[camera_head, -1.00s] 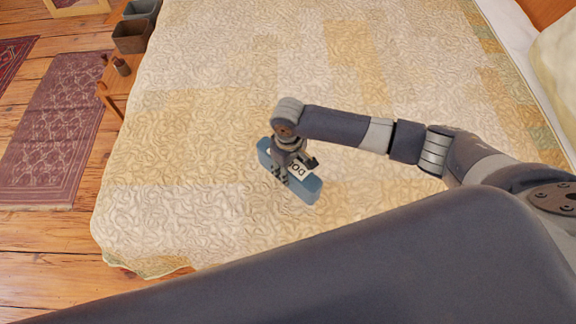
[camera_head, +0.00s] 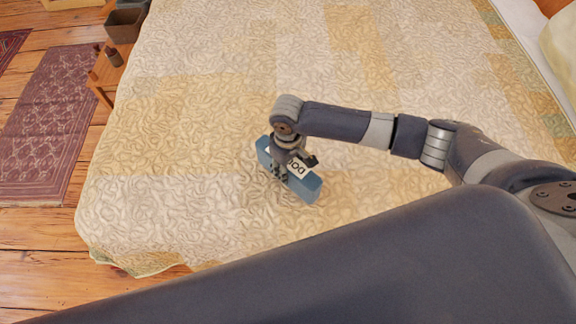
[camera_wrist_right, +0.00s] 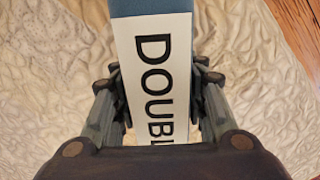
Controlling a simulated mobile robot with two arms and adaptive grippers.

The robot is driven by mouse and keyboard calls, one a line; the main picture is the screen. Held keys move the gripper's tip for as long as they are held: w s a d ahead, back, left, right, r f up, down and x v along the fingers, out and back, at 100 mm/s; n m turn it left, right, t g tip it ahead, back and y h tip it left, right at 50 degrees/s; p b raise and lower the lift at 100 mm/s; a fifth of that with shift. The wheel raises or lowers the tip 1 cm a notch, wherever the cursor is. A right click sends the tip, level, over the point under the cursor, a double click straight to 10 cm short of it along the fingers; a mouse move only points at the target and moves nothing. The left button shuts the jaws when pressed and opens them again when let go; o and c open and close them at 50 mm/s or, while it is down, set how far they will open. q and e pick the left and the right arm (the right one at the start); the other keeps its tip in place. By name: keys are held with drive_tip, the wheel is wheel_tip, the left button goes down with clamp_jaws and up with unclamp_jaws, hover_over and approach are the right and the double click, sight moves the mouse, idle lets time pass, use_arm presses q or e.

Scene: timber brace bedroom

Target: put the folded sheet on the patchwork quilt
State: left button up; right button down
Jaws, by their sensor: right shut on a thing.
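The folded sheet is a blue block (camera_head: 304,188) with a white label; the letters "DOUBL" show on the label in the right wrist view (camera_wrist_right: 155,60). My right gripper (camera_head: 280,174) is shut on it, with a finger on each side of the label. The patchwork quilt (camera_head: 190,130), cream and yellow, covers the bed beneath. The sheet is over the quilt near its front part; I cannot tell whether its underside touches the quilt. My left gripper is out of view.
A small wooden table (camera_head: 106,72) with dark bins (camera_head: 124,26) and a small bottle stands left of the bed. A purple rug (camera_head: 48,125) lies on the wooden floor. A pillow (camera_head: 560,45) is at the upper right. Much of the quilt is bare.

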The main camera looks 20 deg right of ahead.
drive_tip(key=shift+f, duration=0.5)
idle(0.3)
drive_tip(key=c, duration=0.9)
unclamp_jaws()
drive_tip(key=shift+f, duration=0.1)
wheel_tip(320, 180, up, 12)
drive_tip(key=shift+r, duration=0.1)
